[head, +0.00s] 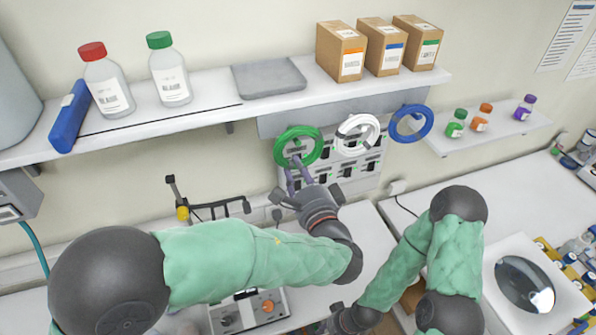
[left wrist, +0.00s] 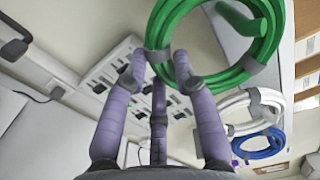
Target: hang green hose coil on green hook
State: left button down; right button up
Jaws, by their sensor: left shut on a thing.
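The green hose coil (head: 299,146) is a ring with a grey band, upright in front of the wall rail. My left gripper (head: 298,167) reaches up from below and is shut on the coil's lower edge. In the left wrist view the purple fingers (left wrist: 160,64) meet the green coil (left wrist: 156,35) at its grey band. The green hook (left wrist: 240,18) shows within the ring's opening there; whether the coil rests on it I cannot tell. My right gripper (head: 350,319) is low at the bottom edge, partly cut off, and its fingers are unclear.
A white coil (head: 358,134) and a blue coil (head: 412,123) hang to the right of the green one. A grey switch panel (head: 345,170) is on the wall behind. The shelf (head: 215,110) above holds bottles and boxes. A grey device (head: 250,310) stands on the bench below.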

pick_arm(q)
jog(key=c, duration=0.9)
grip_release()
jog(key=v, duration=1.2)
